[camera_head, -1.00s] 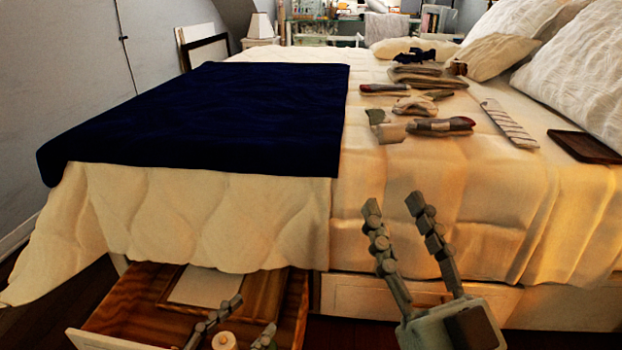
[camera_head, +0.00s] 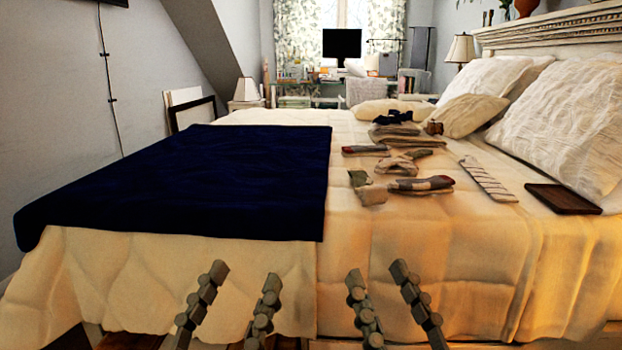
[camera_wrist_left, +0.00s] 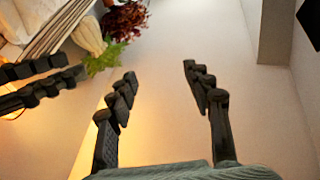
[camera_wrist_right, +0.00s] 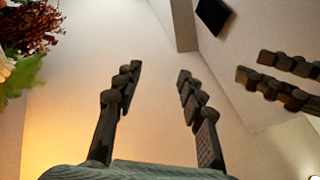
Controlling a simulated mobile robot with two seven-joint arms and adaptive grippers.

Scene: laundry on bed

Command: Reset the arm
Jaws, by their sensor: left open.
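My left gripper (camera_head: 240,287) is in the lower middle of the head view, in front of the bed's near side. Its two fingers stand upright and apart, with nothing between them. It also shows open and empty in the left wrist view (camera_wrist_left: 162,82). My right gripper (camera_head: 378,280) is to its right in the head view, at about the same height. Its fingers are apart and empty, also in the right wrist view (camera_wrist_right: 160,72). Both wrist views face the pale wall and ceiling. The arms behind the fingers are mostly out of the head view.
The bed (camera_head: 290,270) fills the area ahead. A dark blue blanket (camera_head: 180,180) covers its left part. Several socks and folded clothes lie right of it, with a striped cloth (camera_head: 487,181) and a dark tray (camera_head: 562,198). Pillows (camera_head: 565,120) lie at the right.

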